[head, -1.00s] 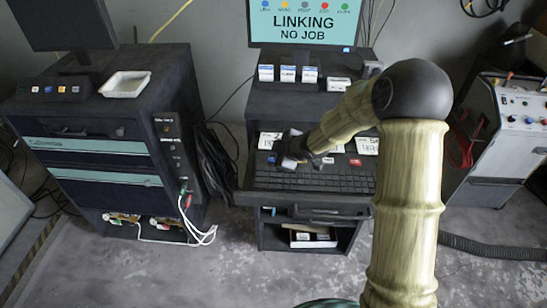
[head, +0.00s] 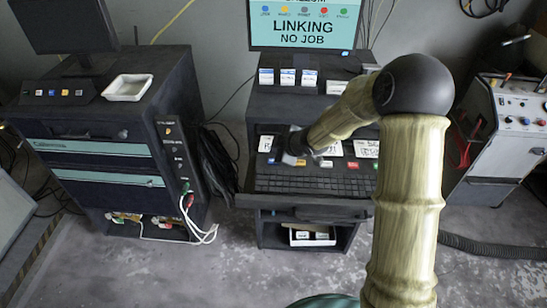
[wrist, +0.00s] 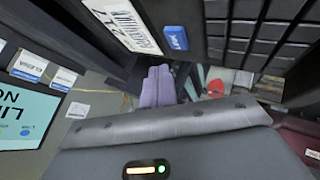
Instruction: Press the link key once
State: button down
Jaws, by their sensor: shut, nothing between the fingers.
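The link key (wrist: 175,37) is a blue cap with white lettering, at the upper middle of the wrist view, beside a white printed label (wrist: 125,25). My gripper (wrist: 158,86) is shut and empty; its pale purple fingers lie together, below the key in the picture and apart from it. In the head view my gripper (head: 293,156) is over the back left part of the keyboard (head: 315,184). I cannot make out the link key clearly there. The screen (head: 303,32) reads "LINKING" and "NO JOB".
A red key (head: 353,165) and a yellow key (head: 300,163) sit behind the keyboard, with white labels (head: 367,149) behind them. Small boxed cards (head: 308,78) stand on the ledge above. A dark cabinet with a white tray (head: 127,88) is at left; a control box (head: 517,105) is at right.

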jog(key=shift+r+p, duration=1.25)
jog(key=shift+r, duration=0.4)
jog(key=shift+f, duration=0.1)
